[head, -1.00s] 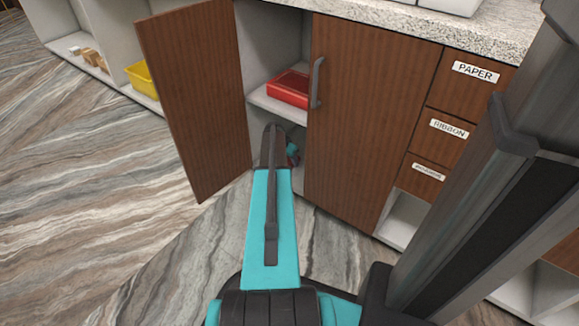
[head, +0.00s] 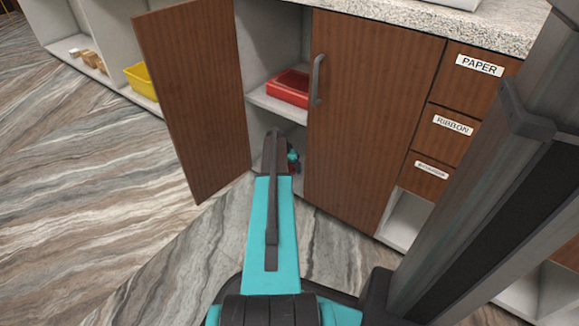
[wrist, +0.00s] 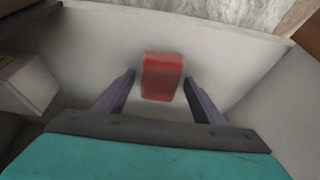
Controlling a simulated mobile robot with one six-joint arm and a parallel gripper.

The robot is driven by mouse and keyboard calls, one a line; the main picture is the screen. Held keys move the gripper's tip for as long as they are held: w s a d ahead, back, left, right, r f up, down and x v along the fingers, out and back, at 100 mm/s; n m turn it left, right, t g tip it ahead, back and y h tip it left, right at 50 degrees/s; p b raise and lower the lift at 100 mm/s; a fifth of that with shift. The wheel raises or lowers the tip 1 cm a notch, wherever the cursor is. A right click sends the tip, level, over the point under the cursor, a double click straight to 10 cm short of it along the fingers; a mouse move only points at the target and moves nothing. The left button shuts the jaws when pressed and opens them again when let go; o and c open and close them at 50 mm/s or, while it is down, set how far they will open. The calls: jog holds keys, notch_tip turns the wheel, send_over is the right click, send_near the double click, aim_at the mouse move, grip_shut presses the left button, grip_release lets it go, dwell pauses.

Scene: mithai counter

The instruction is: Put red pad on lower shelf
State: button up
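In the wrist view a blurred red pad (wrist: 161,77) shows between and just beyond the two fingertips of my gripper (wrist: 160,84). My gripper looks open, and the pad does not look clamped. In the head view my arm reaches into the lower space of the open cabinet, below the middle shelf (head: 258,97). There my gripper and the pad are mostly hidden by my arm and the cabinet front. I cannot tell whether the pad touches the lower shelf.
A red tray (head: 288,88) sits on the middle shelf above my arm. The open cabinet door (head: 190,100) stands left of my arm and the closed door (head: 365,120) stands right. A yellow bin (head: 141,80) is further left. The floor at left is clear.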

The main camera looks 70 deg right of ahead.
jog(key=shift+r, duration=0.15)
jog(key=p+v, duration=0.4)
jog(key=v, duration=0.8)
dwell(0.9)
